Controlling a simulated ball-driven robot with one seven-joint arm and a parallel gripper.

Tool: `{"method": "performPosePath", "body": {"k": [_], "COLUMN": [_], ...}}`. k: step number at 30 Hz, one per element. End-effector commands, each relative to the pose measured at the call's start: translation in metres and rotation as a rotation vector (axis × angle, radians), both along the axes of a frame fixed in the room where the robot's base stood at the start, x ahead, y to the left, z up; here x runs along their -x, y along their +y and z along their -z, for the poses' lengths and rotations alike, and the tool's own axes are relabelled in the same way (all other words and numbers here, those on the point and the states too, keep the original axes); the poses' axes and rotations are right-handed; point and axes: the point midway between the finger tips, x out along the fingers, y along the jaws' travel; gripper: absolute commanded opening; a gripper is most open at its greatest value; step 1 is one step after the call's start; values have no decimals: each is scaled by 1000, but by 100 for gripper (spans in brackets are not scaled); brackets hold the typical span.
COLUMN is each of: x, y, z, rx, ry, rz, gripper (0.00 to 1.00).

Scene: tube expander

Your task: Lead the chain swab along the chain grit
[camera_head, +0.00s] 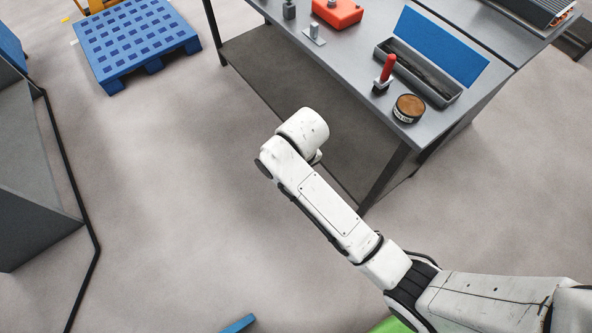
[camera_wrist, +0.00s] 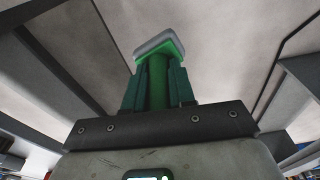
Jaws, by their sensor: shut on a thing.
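In the wrist view my gripper (camera_wrist: 158,88) is shut on a green-handled tool with a flat pale grey head (camera_wrist: 159,44), which I take to be the chain swab. The handle stands between the two fingers and the head extends beyond them. In the head view my arm's wrist hides the gripper and tool, over the floor left of the workbench. I cannot pick out the chain grit for certain; a long grey tray (camera_head: 456,97) on the bench holds something dark. The tool is apart from that tray.
The workbench (camera_head: 345,57) bears a red-handled tool (camera_head: 387,70), a brown-topped tin (camera_head: 409,106), a blue panel (camera_head: 441,44), a red box (camera_head: 338,11) and small grey fixtures. A blue pallet (camera_head: 134,43) lies at upper left. Open floor lies between the bench and the grey structure (camera_head: 30,170) at left.

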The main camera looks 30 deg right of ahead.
Motion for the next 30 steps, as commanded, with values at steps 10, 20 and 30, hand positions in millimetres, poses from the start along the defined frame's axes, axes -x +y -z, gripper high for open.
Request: {"method": "performPosePath", "body": {"k": [10,20,30], "x": [0,0,0], "y": [-1,1,1], "z": [-29,-24,-24], "rx": [0,0,0], "ry": [0,-1,0], "rz": [1,-2,-1], "gripper": [0,0,0]}}
